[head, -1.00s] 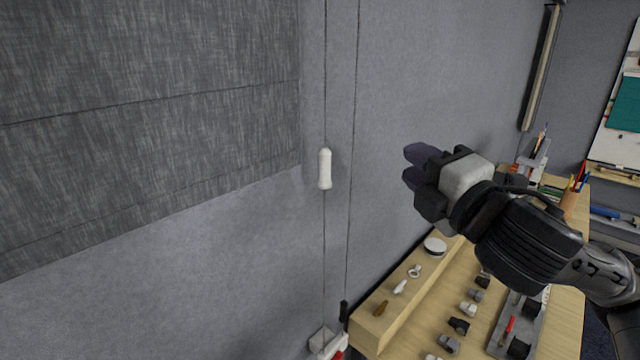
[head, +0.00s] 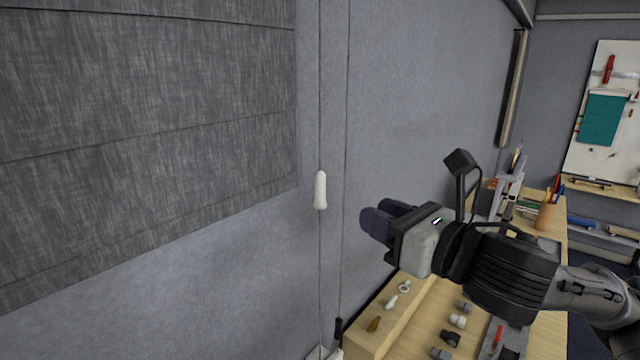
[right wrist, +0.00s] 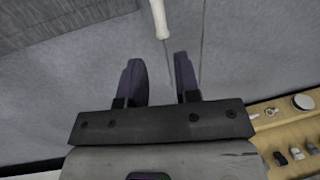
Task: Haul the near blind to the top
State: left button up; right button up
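The near blind (head: 150,120) is a dark grey fabric shade with horizontal folds on the wall at the left of the head view, its lower edge slanting across. A white pull handle (head: 320,190) hangs on a thin cord to the right of the blind; a second thin cord runs beside it. My right gripper (head: 375,222) is to the right of the handle, apart from it, with its fingers pointing toward the cords. In the right wrist view the fingers (right wrist: 160,80) are spread and empty, with the white handle (right wrist: 159,18) ahead of them. My left gripper is not in view.
A wooden bench with a ledge (head: 385,315) holding small knobs and hooks lies below my right arm. A pencil cup (head: 548,215) and a rack stand farther back. The wall between the blind and my gripper is clear apart from the cords.

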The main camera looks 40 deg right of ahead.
aim_at(324, 190)
jog(key=w+p, duration=0.8)
jog(key=w, duration=0.5)
jog(key=shift+w, duration=0.1)
jog(key=shift+c, duration=0.8)
grip_shut()
